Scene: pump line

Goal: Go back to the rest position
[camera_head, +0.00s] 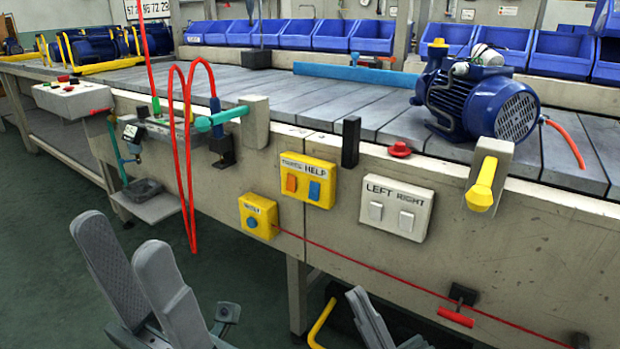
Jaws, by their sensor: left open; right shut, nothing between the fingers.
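My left gripper (120,238) is at the lower left, in front of the line. Its two grey fingers point up and stand apart with nothing between them. My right gripper (360,296) is low at the bottom edge, right of the middle. Its fingers are together and hold nothing, and the lower part is cut off by the picture edge. Both grippers appear apart from the line's front panel (330,245).
A blue pump (470,95) stands on the slatted conveyor (300,95). The front carries a yellow help box (307,180), a white left/right switch box (396,207) and a yellow handle (482,185). A red coiled hose (187,150) hangs at left. Blue bins (333,36) line the back.

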